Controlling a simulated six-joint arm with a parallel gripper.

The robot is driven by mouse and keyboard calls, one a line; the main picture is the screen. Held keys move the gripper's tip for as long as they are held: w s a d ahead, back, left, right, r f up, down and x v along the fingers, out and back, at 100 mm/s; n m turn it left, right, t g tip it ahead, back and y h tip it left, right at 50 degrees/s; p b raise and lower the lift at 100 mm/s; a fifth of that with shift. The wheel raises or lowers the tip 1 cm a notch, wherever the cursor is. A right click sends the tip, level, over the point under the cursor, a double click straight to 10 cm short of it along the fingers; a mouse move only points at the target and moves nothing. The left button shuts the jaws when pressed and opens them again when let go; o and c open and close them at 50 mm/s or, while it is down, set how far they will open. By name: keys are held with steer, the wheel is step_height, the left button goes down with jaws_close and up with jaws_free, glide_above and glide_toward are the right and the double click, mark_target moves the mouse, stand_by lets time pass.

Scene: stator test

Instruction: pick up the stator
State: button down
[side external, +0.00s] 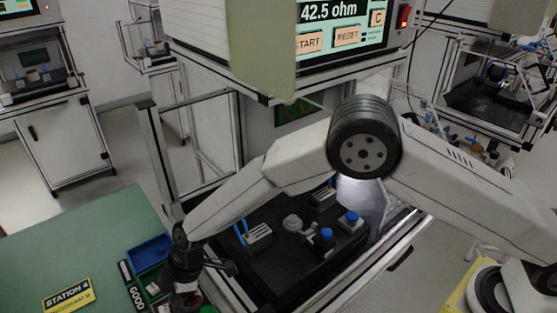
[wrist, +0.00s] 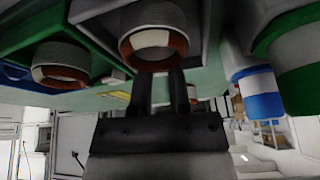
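In the wrist view, a stator (wrist: 155,42) shows as a grey ring with copper and white inside, at the top middle by a grey tray wall. A second, similar stator (wrist: 61,66) is to its left in a green bin. Part of another copper ring (wrist: 192,92) shows behind my right finger. My gripper (wrist: 158,76) has its two dark fingers apart, with a narrow gap between them. The fingertips are just below the middle stator in the picture; I cannot tell if they touch it. In the side view my gripper (side external: 186,280) is low over the bins, its fingertips unclear.
A blue bin (side external: 149,251) and a "GOOD" label (side external: 133,291) are beside my gripper on the green table (side external: 70,240). A station sign (side external: 68,295) lies left. A black test fixture (side external: 290,280) stands right. Blue-white (wrist: 259,95) and green (wrist: 295,60) cylinders crowd the wrist view's right.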

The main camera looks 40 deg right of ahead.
steer(key=shift+d, duration=0.2)
steer(key=shift+r, duration=0.7)
steer(key=s+d+r, duration=0.8)
steer(key=s+r, duration=0.3)
steer(key=shift+s+r, duration=0.15)
steer(key=shift+r, duration=0.1)
stand_by(0.8)
